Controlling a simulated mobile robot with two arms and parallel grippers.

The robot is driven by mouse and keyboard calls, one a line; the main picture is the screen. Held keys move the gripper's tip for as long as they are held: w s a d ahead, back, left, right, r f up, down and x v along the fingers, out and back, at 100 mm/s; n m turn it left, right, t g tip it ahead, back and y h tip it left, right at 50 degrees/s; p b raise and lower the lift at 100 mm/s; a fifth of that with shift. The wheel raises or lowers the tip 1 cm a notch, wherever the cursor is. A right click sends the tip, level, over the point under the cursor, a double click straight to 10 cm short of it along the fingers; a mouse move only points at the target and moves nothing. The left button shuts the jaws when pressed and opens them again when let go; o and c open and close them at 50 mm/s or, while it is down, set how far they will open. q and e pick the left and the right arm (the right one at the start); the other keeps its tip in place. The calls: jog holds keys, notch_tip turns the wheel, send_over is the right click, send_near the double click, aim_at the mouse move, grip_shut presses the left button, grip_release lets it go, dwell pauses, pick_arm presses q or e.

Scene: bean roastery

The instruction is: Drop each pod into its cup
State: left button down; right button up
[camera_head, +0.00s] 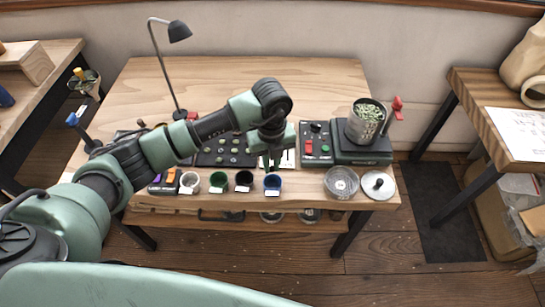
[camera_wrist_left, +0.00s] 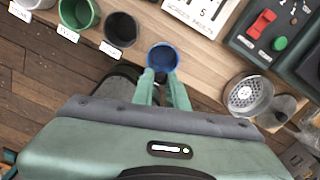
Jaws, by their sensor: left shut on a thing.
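A row of cups stands along the table's front edge: white (camera_head: 189,181), green (camera_head: 218,181), black (camera_head: 243,180) and blue (camera_head: 272,183), each with a small label in front. My left gripper (camera_head: 273,163) points down just above the blue cup. In the left wrist view its fingertips (camera_wrist_left: 162,76) are close together at the near rim of the blue cup (camera_wrist_left: 163,57). It is shut on a pod, which the fingers hide. More small pods sit on a dark tray (camera_head: 225,151) behind the cups, partly behind my arm. My right gripper is not in view.
Right of the cups are a control box with a red switch (camera_head: 309,147), a scale with a beaker of green beans (camera_head: 366,120), a mesh-topped round dish (camera_head: 341,182) and a round lid (camera_head: 378,185). A lamp (camera_head: 178,32) stands behind. The table's back is clear.

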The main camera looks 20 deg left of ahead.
pick_arm(q)
jog(key=n, duration=0.3)
jog(key=shift+w+f+p, duration=0.2)
jog(key=shift+w+p, duration=0.05)
jog(key=shift+p, duration=0.05)
jog(key=shift+f+n, duration=0.25)
jog(key=shift+n, duration=0.45)
jog(key=shift+f+b, duration=2)
jog(key=shift+f, duration=0.55)
jog(key=shift+r, duration=0.1)
jog(key=c, duration=1.3)
grip_release()
jog(key=shift+c, duration=0.2)
